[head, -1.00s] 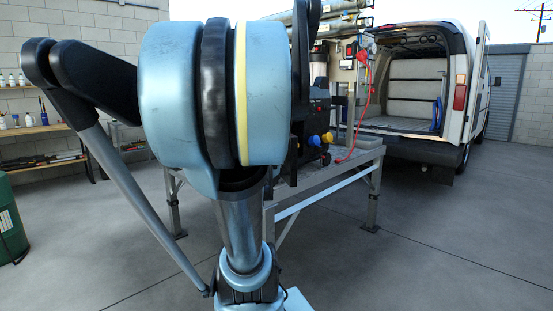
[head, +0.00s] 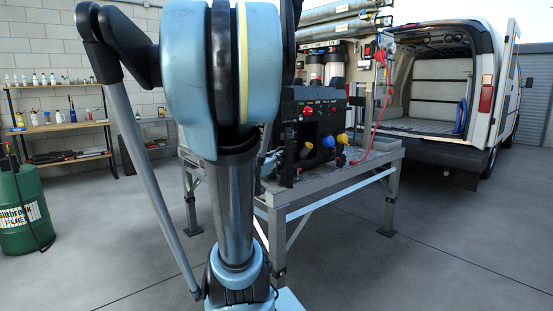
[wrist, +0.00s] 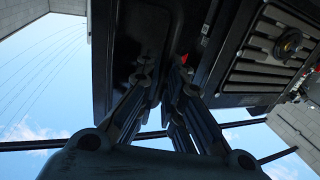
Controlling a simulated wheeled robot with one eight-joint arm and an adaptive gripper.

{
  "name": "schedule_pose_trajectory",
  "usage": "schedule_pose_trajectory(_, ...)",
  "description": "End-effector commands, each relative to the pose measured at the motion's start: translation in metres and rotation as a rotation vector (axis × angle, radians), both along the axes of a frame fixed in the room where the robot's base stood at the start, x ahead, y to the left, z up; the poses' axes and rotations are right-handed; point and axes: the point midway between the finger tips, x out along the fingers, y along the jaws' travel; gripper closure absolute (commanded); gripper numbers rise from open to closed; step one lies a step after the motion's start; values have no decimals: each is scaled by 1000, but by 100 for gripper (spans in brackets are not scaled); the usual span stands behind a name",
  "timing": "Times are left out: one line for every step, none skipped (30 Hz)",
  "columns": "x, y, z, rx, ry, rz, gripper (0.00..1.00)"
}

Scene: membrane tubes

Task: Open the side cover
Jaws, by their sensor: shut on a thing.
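In the head view, a black machine (head: 312,125) with blue and yellow sockets stands on a grey metal table (head: 325,180), partly hidden by my arm. My gripper is hidden behind the arm there. In the wrist view, my gripper (wrist: 163,72) has its fingers close together at the edge of a dark flat panel (wrist: 128,45), which looks like the side cover. It is shut on part of this panel, but the exact contact is in shadow. The ribbed machine body (wrist: 265,60) is to the right, with a dark gap between it and the panel.
A white van (head: 488,90) with open rear doors stands behind the table on the right. A green barrel (head: 22,210) and a shelf with bottles (head: 65,128) are on the left. A red cable (head: 376,135) hangs by the table. The concrete floor (head: 430,265) in front is clear.

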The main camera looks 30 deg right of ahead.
Motion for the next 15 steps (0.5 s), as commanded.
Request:
schedule_pose_trajectory(2, 0, 2, -1, 1, 3, 100)
schedule_pose_trajectory(2, 0, 2, -1, 1, 3, 100)
schedule_pose_trajectory(2, 0, 2, -1, 1, 3, 100)
schedule_pose_trajectory(2, 0, 2, -1, 1, 3, 100)
schedule_pose_trajectory(2, 0, 2, -1, 1, 3, 100)
schedule_pose_trajectory(2, 0, 2, 0, 0, 3, 100)
schedule_pose_trajectory(1, 0, 2, 0, 0, 3, 100)
schedule_pose_trajectory(1, 0, 2, 0, 0, 3, 100)
schedule_pose_trajectory(1, 0, 2, 0, 0, 3, 100)
schedule_pose_trajectory(1, 0, 2, 0, 0, 3, 87)
schedule_pose_trajectory(1, 0, 2, 0, 0, 3, 81)
schedule_pose_trajectory(0, 0, 2, 0, -1, 2, 72)
schedule_pose_trajectory(-1, 0, 2, 0, -2, 2, 71)
schedule_pose_trajectory(-2, 0, 2, 0, -2, 2, 71)
schedule_pose_trajectory(-3, 0, 3, 0, -4, 2, 71)
